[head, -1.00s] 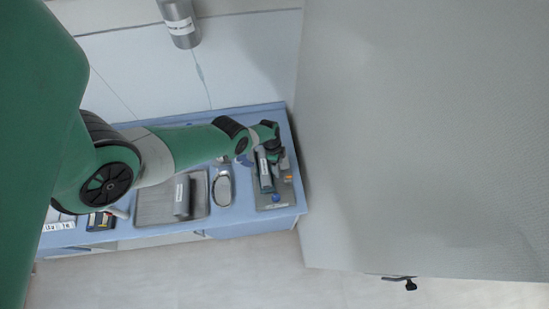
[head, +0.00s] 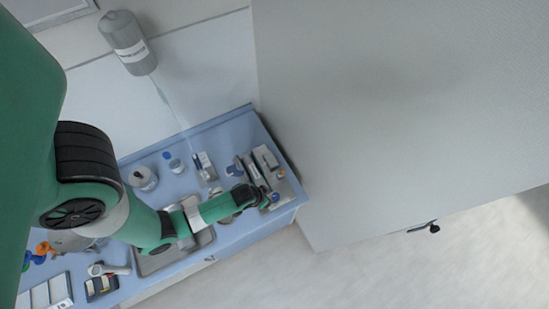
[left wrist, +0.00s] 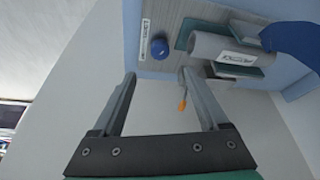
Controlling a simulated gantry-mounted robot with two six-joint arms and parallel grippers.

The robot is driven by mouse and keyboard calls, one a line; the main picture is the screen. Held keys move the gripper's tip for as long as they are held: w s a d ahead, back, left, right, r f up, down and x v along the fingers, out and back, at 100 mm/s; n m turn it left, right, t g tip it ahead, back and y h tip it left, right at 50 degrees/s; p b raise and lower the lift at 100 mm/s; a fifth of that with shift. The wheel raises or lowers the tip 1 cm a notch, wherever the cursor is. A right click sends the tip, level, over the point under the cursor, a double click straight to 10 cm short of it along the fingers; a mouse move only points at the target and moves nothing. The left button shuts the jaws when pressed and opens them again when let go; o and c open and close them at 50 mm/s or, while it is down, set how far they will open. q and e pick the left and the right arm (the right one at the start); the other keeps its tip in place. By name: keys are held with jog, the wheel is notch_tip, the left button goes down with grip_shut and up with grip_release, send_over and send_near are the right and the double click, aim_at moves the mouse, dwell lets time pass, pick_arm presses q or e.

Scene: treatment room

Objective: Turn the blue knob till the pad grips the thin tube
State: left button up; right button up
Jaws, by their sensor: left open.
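The blue knob (left wrist: 160,48) stands on a grey plate (left wrist: 180,14) in the left wrist view. It lies just beyond and between the tips of my left gripper (left wrist: 157,74), which is open and empty. In the head view the knob (head: 275,198) shows beside my left gripper (head: 264,197), near the front right corner of the counter. A grey labelled cylinder (left wrist: 225,50) lies next to the knob, between teal pieces. A small orange piece (left wrist: 182,103) shows by the right finger. I cannot clearly make out the thin tube or the pad. My right gripper is out of view.
The blue counter (head: 225,128) carries a metal tray (head: 205,237), a jar (head: 144,179) and several small items. A large pale panel (head: 380,110) stands close on the right. A grey bottle (head: 129,43) is at the upper left.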

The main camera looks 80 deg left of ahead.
pick_arm(q)
jog(key=b, duration=0.4)
send_over(275, 196)
jog(key=s+d, duration=0.2)
jog(key=f, duration=0.5)
jog(key=shift+s+a, duration=0.2)
jog(key=b+x, duration=0.1)
jog(key=x, duration=0.5)
jog(key=shift+w+a+b, duration=0.1)
jog(key=shift+w+b, duration=0.05)
jog(key=shift+b, duration=0.25)
grip_shut()
